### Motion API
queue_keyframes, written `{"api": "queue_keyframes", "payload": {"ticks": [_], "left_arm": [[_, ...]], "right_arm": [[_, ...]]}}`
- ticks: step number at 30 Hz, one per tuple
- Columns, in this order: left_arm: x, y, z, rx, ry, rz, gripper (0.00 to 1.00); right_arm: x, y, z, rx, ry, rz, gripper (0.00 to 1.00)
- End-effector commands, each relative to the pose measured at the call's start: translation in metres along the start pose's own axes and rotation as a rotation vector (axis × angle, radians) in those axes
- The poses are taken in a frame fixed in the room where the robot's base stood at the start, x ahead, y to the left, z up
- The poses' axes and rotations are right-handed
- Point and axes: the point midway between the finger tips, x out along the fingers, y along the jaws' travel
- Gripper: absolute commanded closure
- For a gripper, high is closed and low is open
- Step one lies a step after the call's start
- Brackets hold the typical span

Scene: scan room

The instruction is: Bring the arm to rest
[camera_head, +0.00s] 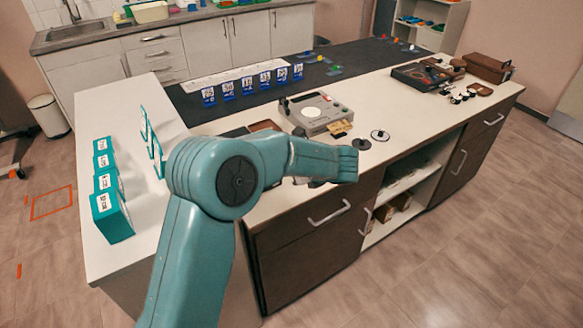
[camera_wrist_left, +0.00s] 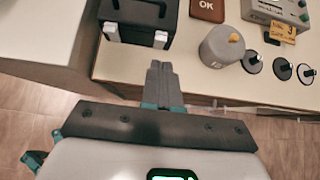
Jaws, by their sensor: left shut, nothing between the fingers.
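My teal left arm (camera_head: 215,200) rises from the bottom of the head view, bends at a large joint and reaches right over the counter's front edge. Its gripper is mostly hidden behind the arm there. In the left wrist view my left gripper (camera_wrist_left: 162,80) has its fingers together with nothing between them. I see no contact with either. My right gripper is in neither view.
A grey device (camera_head: 318,112) stands on the counter beyond my arm, with black discs (camera_head: 380,135) to its right. Teal-and-white boxes (camera_head: 112,215) line the left wing. Open floor lies in front.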

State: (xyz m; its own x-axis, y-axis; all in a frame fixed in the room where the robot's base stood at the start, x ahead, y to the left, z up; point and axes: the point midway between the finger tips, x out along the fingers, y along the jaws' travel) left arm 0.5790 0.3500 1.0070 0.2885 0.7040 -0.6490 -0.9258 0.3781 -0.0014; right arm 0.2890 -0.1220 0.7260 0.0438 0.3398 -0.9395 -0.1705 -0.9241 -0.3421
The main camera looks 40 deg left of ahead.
Motion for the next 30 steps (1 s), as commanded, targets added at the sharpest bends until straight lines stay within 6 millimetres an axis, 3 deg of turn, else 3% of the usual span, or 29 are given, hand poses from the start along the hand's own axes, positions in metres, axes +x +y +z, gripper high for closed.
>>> {"api": "queue_keyframes", "payload": {"ticks": [16,19,20,23,26,30], "left_arm": [[0.002,-0.001,0.003,-0.002,0.001,0.002,1.00],[0.005,0.001,-0.010,-0.010,0.034,0.002,1.00],[0.007,0.002,-0.019,-0.017,0.060,0.000,1.00],[0.016,0.008,-0.074,-0.076,0.211,0.004,1.00],[0.019,0.025,-0.154,-0.201,0.439,0.046,1.00],[-0.001,0.061,-0.267,-0.491,0.769,0.213,1.00]], "right_arm": [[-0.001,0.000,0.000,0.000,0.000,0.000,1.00],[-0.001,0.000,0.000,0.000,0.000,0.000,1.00],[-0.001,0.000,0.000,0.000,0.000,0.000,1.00],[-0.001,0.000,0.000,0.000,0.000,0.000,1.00],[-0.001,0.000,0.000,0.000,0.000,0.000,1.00],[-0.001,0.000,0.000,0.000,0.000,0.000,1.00]]}}
